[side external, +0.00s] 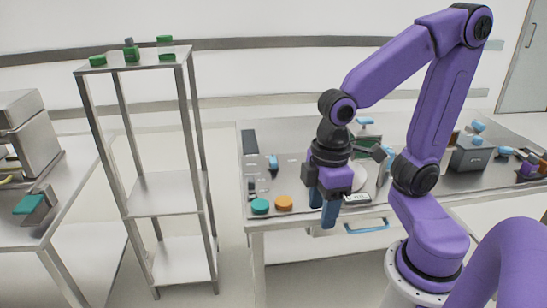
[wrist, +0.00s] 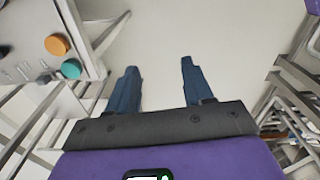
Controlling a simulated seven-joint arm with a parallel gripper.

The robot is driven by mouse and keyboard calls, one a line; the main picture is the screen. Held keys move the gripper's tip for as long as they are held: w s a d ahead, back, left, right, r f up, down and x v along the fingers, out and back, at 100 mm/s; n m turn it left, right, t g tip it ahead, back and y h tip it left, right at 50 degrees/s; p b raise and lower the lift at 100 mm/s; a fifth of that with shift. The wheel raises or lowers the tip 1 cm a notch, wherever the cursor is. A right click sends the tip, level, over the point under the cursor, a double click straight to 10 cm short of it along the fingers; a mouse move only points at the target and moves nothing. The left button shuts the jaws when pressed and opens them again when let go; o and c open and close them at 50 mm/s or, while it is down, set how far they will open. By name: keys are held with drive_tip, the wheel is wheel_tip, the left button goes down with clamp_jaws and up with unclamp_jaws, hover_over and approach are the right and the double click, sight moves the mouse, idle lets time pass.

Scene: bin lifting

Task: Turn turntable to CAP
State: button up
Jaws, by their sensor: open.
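What looks like the turntable, a pale round plate (side external: 359,180), is on the metal table (side external: 300,222) in the side external view, partly hidden behind my gripper. I cannot read any CAP mark. My gripper (side external: 322,211) points down at the table's front edge, left of the plate and apart from it. In the wrist view my gripper (wrist: 158,72) is open, with its two blue fingers apart, only floor showing between them, and nothing held. An orange disc (side external: 284,202) and a teal disc (side external: 260,206) lie at the table's front left; the wrist view shows them at upper left.
A small white box with a dark panel (side external: 357,198) sits at the table's front edge, beside a blue handle (side external: 367,227) below. A grey bin (side external: 472,155) stands at the right. A metal shelf (side external: 168,192) stands left, with open floor between it and the table.

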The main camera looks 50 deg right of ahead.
drive_tip(key=w+d+r+m, duration=0.1)
drive_tip(key=w+d+m, duration=0.15)
drive_tip(key=w, duration=0.55)
drive_tip(key=w+d+r+m, duration=0.15)
drive_tip(key=w+m, duration=0.25)
drive_tip(key=w, duration=0.5)
drive_tip(key=w+d+r+m, duration=0.15)
drive_tip(key=w+m, duration=0.25)
drive_tip(key=w, duration=0.4)
drive_tip(key=m, duration=0.9)
hover_over(274, 159)
wheel_tip(274, 159, down, 4)
wheel_tip(274, 159, down, 16)
drive_tip(key=shift+w+f, duration=0.1)
drive_tip(key=shift+f, duration=0.15)
drive_tip(key=shift+c, duration=0.3)
clamp_jaws()
